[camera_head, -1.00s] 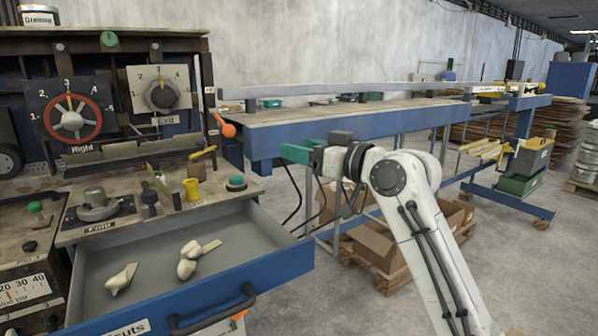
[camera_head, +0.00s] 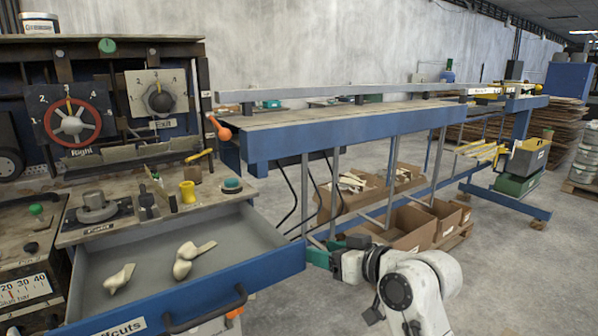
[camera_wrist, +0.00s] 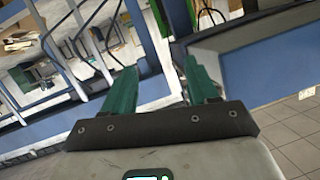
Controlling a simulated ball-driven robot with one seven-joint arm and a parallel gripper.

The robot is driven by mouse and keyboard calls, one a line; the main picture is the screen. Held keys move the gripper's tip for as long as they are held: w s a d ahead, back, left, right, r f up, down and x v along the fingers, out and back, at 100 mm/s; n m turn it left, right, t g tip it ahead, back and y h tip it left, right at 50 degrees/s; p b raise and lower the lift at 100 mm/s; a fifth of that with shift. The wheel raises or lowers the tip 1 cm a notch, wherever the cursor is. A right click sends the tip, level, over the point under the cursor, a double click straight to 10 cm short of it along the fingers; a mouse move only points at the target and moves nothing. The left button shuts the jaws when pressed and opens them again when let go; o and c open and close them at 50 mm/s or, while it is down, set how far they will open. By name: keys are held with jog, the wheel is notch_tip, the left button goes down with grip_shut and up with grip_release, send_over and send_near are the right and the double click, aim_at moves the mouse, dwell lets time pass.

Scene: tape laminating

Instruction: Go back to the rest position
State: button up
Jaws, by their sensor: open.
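My gripper (camera_head: 318,254) is low in the head view, just right of the open blue drawer's front corner. Its green fingers point left. In the wrist view my gripper (camera_wrist: 160,85) shows two green fingers spread apart with nothing between them. The fingertips look clear of the drawer, though the exact gap cannot be told.
The open drawer (camera_head: 125,255) holds several pale pieces. A control panel with a red dial (camera_head: 73,122) stands at the left. A long blue bench (camera_head: 350,137) runs behind my arm, with cardboard boxes (camera_head: 405,232) beneath it.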

jog(key=s+d+f+m+g+h+p, duration=0.1)
jog(key=s+d+f+m+g+h, duration=0.15)
jog(key=s+d+f, duration=0.5)
jog(key=s+d+f+m+g+h+p, duration=0.1)
jog(key=s+d+f+h, duration=0.15)
jog(key=s+f, duration=0.95)
jog(key=s+d+f+m+g+h, duration=0.1)
jog(key=s+d, duration=0.3)
jog(key=s, duration=0.4)
jog(key=s+d+f+m+g+h, duration=0.1)
jog(key=s+d+f+g+h, duration=0.1)
jog(key=s, duration=0.7)
jog(key=s+d+f+m+g+h+p, duration=0.1)
jog(key=s+d+f+g+h, duration=0.1)
jog(key=s+d+f, duration=0.3)
jog(key=s+g, duration=0.1)
jog(key=s, duration=0.3)
jog(key=shift+d, duration=0.35)
